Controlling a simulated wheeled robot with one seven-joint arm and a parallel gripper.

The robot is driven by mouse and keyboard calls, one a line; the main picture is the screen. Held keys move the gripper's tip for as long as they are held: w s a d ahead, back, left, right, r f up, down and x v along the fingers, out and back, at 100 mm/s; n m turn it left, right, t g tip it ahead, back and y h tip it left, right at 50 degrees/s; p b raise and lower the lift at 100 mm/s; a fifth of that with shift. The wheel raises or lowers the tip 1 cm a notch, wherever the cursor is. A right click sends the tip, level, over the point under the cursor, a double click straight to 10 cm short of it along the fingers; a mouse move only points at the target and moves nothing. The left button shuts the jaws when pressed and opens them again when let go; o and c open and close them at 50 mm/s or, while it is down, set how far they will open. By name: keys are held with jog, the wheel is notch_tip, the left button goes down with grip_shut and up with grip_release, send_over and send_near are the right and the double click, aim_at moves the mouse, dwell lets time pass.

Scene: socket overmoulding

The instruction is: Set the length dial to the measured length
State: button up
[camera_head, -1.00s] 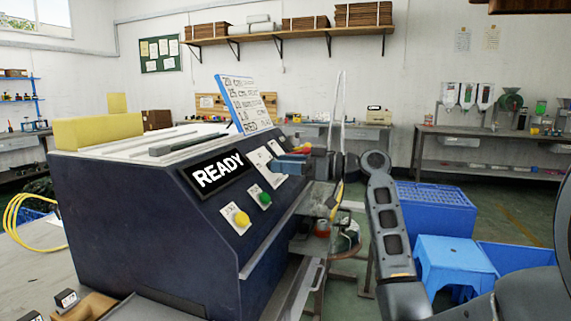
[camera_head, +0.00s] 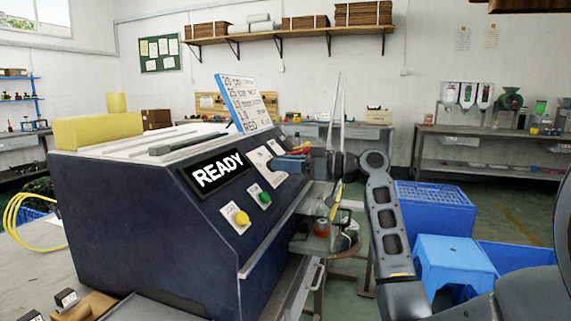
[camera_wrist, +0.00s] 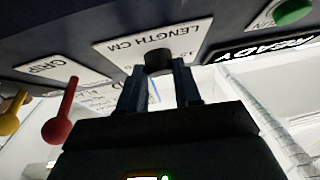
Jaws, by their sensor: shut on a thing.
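The length dial (camera_wrist: 158,62) is a dark knob on a white plate marked "LENGTH CM" (camera_wrist: 150,42). In the wrist view, which looks up at the panel upside down, the two fingers of my gripper (camera_wrist: 160,85) are closed on either side of the dial. In the head view my gripper (camera_head: 292,163) reaches the sloped front of the dark blue machine (camera_head: 140,215); it hides the dial there. The dial's pointer and set number cannot be read. A display (camera_head: 218,174) reads "READY". A white board (camera_head: 245,103) on top carries handwritten lengths, partly too small to read.
A green button (camera_head: 265,198) and a yellow button (camera_head: 241,217) are on the same panel. The wrist view shows a red lever (camera_wrist: 62,112) by a "GRIP" plate (camera_wrist: 58,68) and a yellow lever (camera_wrist: 12,112). Blue crates (camera_head: 435,205) and a stool (camera_head: 452,262) stand at right.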

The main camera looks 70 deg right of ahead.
jog(key=shift+m+h, duration=0.3)
jog(key=m+h+p, duration=0.3)
jog(key=shift+a+r+m, duration=0.25)
jog(key=shift+a+m, duration=0.1)
jog(key=shift+m, duration=0.05)
jog(key=m+h+p, duration=0.1)
jog(key=p, duration=0.1)
jog(key=m+h+p, duration=0.1)
jog(key=m, duration=0.1)
jog(key=m+h+p, duration=0.1)
jog(key=m+p, duration=0.1)
jog(key=shift+a+r+g+h+p, duration=0.2)
jog(key=shift+a+g+h+p, duration=0.1)
jog(key=shift+g+p, duration=0.1)
jog(key=m+g+h+p, duration=0.1)
jog(key=m+p, duration=0.1)
jog(key=p, duration=0.2)
jog(key=m+g+h+p, duration=0.1)
jog(key=m+p, duration=0.2)
jog(key=shift+w+a+h+p, duration=0.1)
jog(key=shift+h+p, duration=0.25)
jog(key=shift+h, duration=0.05)
jog(key=shift+m+g+h+p, duration=0.4)
jog(key=shift+m+p, duration=0.3)
jog(key=shift+p, duration=0.3)
jog(key=shift+f+m+p, duration=0.2)
jog(key=shift+m+p, duration=0.1)
jog(key=shift+p, duration=0.05)
jog(key=o, duration=1)
jog(key=shift+o, duration=0.2)
